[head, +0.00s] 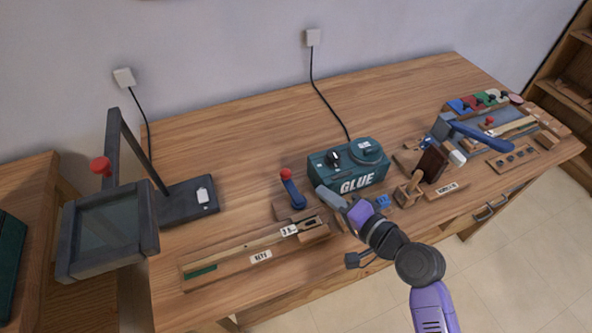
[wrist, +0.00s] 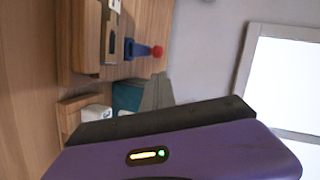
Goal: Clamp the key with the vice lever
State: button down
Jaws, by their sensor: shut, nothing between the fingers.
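The vice lever (head: 292,190) is a blue bar with a red knob, standing up and leaning slightly from a wooden block. It also shows in the wrist view (wrist: 140,50). A long pale wooden key (head: 240,247) with a green end lies along a wooden holder (head: 260,257). Its right end, near a small white tag (head: 289,230), sits at a wooden vice block (head: 314,235). My gripper (head: 326,195) is shut and empty, just right of the lever and apart from it, in front of the glue machine. The exact gap is hard to tell.
The teal glue machine (head: 358,185) stands behind my gripper. A dark stand with a framed screen (head: 108,240) is at the left. Wooden tools (head: 408,190) and a blue-handled tool (head: 482,136) lie to the right. The back of the bench (head: 230,140) is clear.

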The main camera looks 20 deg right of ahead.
aim_at(289, 172)
jog(key=p+x, duration=0.1)
jog(key=x, duration=0.9)
dwell(0.4)
jog(key=shift+w+a+r, duration=0.1)
jog(key=shift+w+a, duration=0.05)
jog(key=shift+a, duration=0.5)
jog(key=shift+d+p, duration=0.1)
jog(key=shift+p, duration=0.2)
